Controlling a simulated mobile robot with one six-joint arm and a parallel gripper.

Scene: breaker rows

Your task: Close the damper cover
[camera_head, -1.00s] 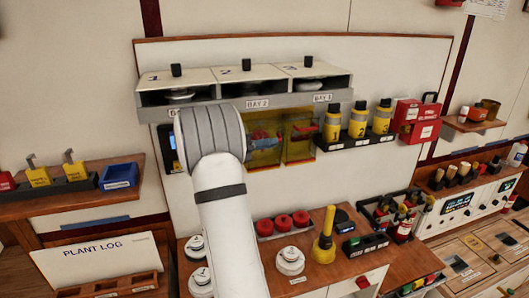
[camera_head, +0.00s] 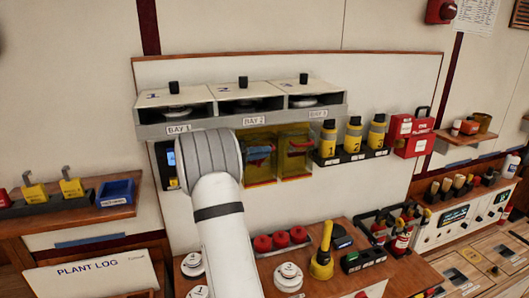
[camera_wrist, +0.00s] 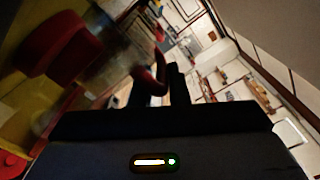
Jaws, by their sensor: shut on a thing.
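Two see-through amber covers hang side by side under the bay shelf, the left one (camera_head: 261,172) and the right one (camera_head: 295,166). Something blue and red shows behind the left one, and something red behind the right one. I cannot read which is the damper cover. My arm's pale elbow blocks part of the left one, and my gripper is hidden in the head view. In the wrist view my gripper (camera_wrist: 158,84) is shut on a dark red curved handle (camera_wrist: 153,76). Amber panelling and a large red shape (camera_wrist: 58,43) lie close at the left.
The bay shelf (camera_head: 240,122) with three lidded bays is just above. Yellow bottles (camera_head: 353,139) stand right of the covers. Below, the desk holds red knobs (camera_head: 280,240), white round pieces (camera_head: 288,277) and a yellow-handled tool (camera_head: 322,256).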

